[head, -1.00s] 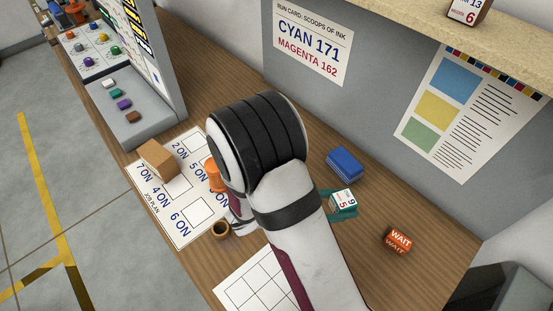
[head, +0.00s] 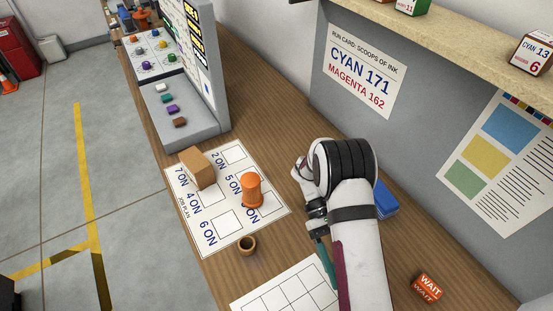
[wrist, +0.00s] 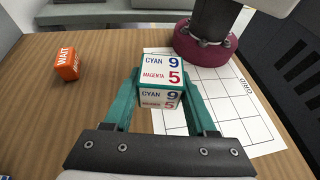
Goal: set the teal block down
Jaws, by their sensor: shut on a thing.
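The teal block (wrist: 161,72) has teal edges and white faces printed CYAN 9 and MAGENTA 5. In the wrist view it sits between the two teal fingers of my gripper (wrist: 160,98), which are shut on it. In the head view my gripper (head: 325,262) points down beside the white grid sheet (head: 272,300), and my arm hides the block. The grid sheet also shows in the wrist view (wrist: 225,100), right of and partly behind the block. I cannot tell how high the block is above the table.
An orange WAIT block (head: 428,287) stands to the right. A blue block (head: 386,203) is partly behind my arm. The job plan sheet (head: 227,225) bears a brown block (head: 197,167) and an orange piece (head: 252,190).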

